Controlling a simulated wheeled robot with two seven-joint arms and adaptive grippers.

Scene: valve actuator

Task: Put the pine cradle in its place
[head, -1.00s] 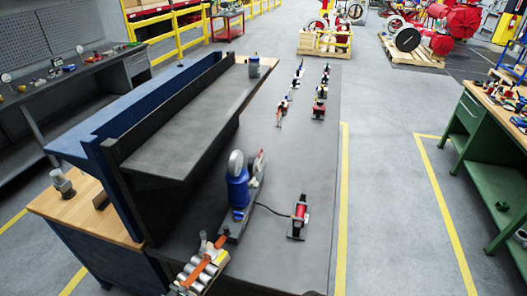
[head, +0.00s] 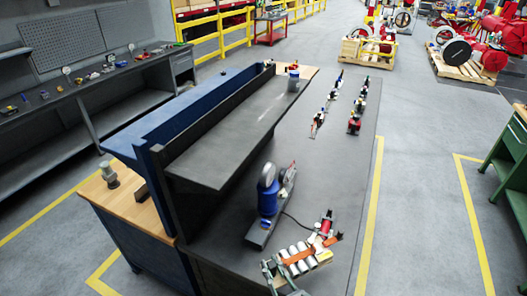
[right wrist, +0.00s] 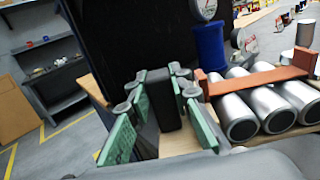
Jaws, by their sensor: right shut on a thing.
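The pine cradle (head: 322,259) is a pale wooden base carrying several silver cylinders (head: 297,258) under an orange-brown bar. It is at the near end of the dark bench, in front of the blue valve unit. My right gripper (head: 278,280) is at its left end. In the right wrist view, green finger pads of my right gripper (right wrist: 160,120) close around a dark upright block (right wrist: 165,98) at the cradle's end. The cradle's cylinders (right wrist: 240,115) and bar (right wrist: 262,79) are to the right. Contact under the cradle is hidden. My left gripper is out of view.
The blue valve unit (head: 267,200) with a gauge stands on the bench (head: 335,190). A small red device (head: 326,222) stands close behind the cradle. A raised dark shelf (head: 225,138) runs along the left. Rows of small parts (head: 355,115) stand farther back.

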